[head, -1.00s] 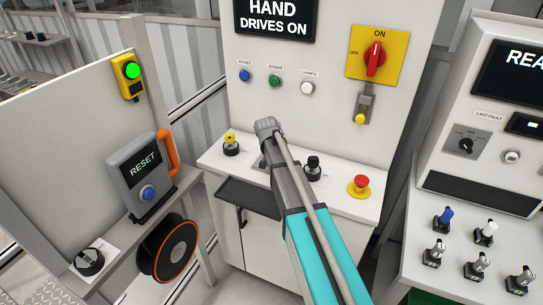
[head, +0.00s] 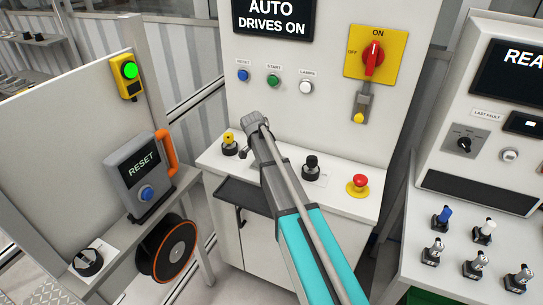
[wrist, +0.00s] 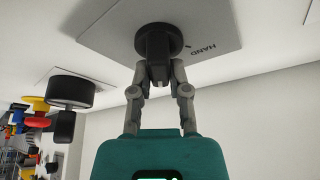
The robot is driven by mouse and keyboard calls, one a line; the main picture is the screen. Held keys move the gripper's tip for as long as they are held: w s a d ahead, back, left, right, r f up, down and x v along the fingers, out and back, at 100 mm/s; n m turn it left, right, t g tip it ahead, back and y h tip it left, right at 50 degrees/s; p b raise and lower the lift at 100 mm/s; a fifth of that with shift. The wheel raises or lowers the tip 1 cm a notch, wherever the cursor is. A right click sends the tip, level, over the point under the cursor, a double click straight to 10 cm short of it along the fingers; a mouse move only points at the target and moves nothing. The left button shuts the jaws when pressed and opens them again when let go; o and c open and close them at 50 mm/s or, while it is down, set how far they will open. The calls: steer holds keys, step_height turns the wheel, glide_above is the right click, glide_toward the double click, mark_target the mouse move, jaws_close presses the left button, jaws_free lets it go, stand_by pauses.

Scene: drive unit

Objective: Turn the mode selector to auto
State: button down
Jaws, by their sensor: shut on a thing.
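The mode selector (wrist: 158,42) is a black knob on a round black base in the wrist view. Its pale plate (wrist: 215,22) carries the word HAND, seen upside down. My gripper (wrist: 160,78) is shut on the knob's grip, with one finger on each side. In the head view my arm hides the selector on the sloping console. The display (head: 272,20) above the console reads AUTO, DRIVES ON.
On the same console, a yellow-topped switch (head: 229,143) stands to the left, and a black knob (head: 311,165) and a red emergency stop button (head: 359,184) to the right. A red rotary switch (head: 373,58) points to ON. The RESET box (head: 143,175) is at left.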

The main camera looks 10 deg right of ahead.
steer(key=shift+s+d+m, duration=0.15)
steer(key=shift+s+m, duration=0.05)
steer(key=shift+m, duration=0.1)
steer(key=c, duration=0.6)
jaws_free()
steer(key=shift+w, duration=0.1)
